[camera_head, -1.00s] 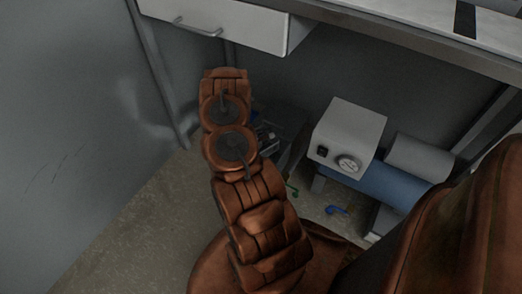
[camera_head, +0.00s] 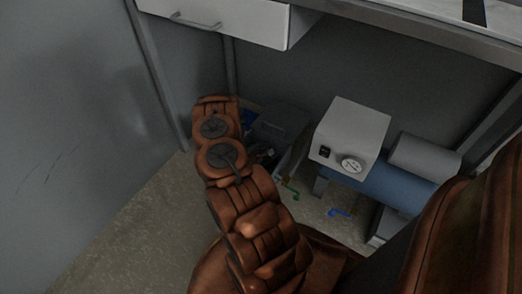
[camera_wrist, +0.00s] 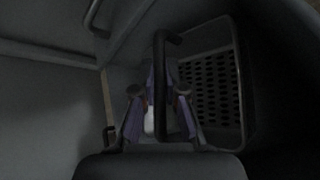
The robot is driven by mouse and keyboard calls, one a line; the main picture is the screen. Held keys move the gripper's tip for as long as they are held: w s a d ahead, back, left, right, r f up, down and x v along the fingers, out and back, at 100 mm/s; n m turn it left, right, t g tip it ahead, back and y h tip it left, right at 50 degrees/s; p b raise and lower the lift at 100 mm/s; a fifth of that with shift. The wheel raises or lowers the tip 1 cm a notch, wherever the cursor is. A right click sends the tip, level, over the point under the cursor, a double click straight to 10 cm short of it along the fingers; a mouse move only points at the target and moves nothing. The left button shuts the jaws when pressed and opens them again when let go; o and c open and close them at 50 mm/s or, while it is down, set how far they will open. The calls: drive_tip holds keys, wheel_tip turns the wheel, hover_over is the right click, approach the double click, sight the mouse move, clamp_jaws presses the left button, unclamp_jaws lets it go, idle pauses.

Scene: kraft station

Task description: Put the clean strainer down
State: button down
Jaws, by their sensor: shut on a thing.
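My gripper (camera_wrist: 160,98) shows in the wrist view with its two purplish fingers close together. A dark bent bar (camera_wrist: 160,65) stands between them, and the gripper is shut on it. Right beside it is a dark basket-like thing with a perforated wall (camera_wrist: 212,85) and a thick rim, which looks like the strainer. I cannot tell for sure whether bar and basket are one piece. A small white thing with a red spot (camera_wrist: 150,118) shows between the fingers. In the head view, my arm hides the gripper and what it holds.
A grey open box (camera_head: 285,125) with tools lies under the bench, right of my arm. A compressor (camera_head: 350,140) with a blue tank stands further right. Small green and blue items lie on the floor. A white drawer (camera_head: 220,20) hangs above; bare floor (camera_head: 130,225) is at left.

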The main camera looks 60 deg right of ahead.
drive_tip(key=shift+f+p, duration=0.45)
drive_tip(key=shift+f, duration=0.1)
drive_tip(key=c, duration=1.2)
unclamp_jaws()
